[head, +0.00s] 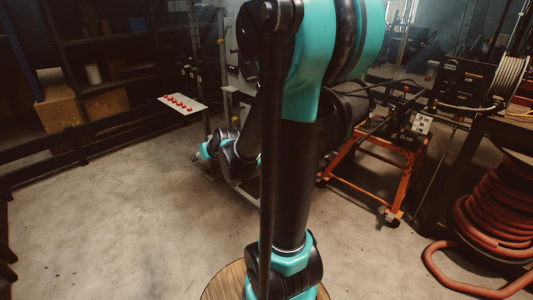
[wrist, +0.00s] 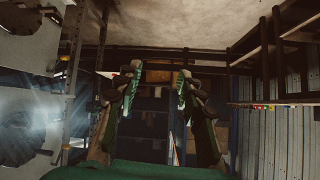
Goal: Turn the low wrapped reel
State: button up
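I cannot tell for sure which thing is the low wrapped reel. In the head view a reel wound with pale hose (head: 508,78) stands at bench height on the right, and a thick red hose coil (head: 492,215) lies low below it. My gripper (head: 197,155) is left of my arm, above the floor and apart from these hoses. In the wrist view my gripper (wrist: 157,88) is open, with nothing between its fingers.
A white board with red pieces (head: 183,103) juts out at the left by dark shelving with boxes (head: 60,112). A grey upright frame (head: 232,75) stands behind my arm. An orange wheeled stand (head: 398,170) is on the right. The floor at left front is clear.

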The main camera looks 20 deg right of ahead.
jog(key=w+d+r+m+t+h, duration=0.2)
jog(key=w+t, duration=0.1)
jog(key=w, duration=0.6)
jog(key=w+d+r+m+t+h, duration=0.2)
jog(key=w+d+r+t, duration=0.1)
jog(key=w, duration=0.6)
jog(key=w+d+r+m+t+h, duration=0.1)
jog(key=w+d+r+t+h, duration=0.15)
jog(key=w, duration=0.75)
jog(key=d+f+m+g+h, duration=0.3)
jog(key=d+f+m+h, duration=0.25)
jog(key=f, duration=0.35)
jog(key=d+f+m+g+h, duration=0.3)
jog(key=d+f+m+h, duration=0.3)
jog(key=f, duration=0.4)
jog(key=s+d+f+m+g+h, duration=0.1)
jog(key=s+d+f+g, duration=0.15)
jog(key=f, duration=0.45)
jog(key=s+d+f+m+g+h, duration=0.1)
jog(key=s+d+f+g, duration=0.1)
jog(key=f+g, duration=0.3)
jog(key=shift+t, duration=0.6)
jog(key=x, duration=0.5)
jog(key=f+x, duration=0.1)
jog(key=x, duration=1)
jog(key=shift+d+f, duration=0.3)
jog(key=shift+f, duration=0.05)
jog(key=shift+c, duration=0.6)
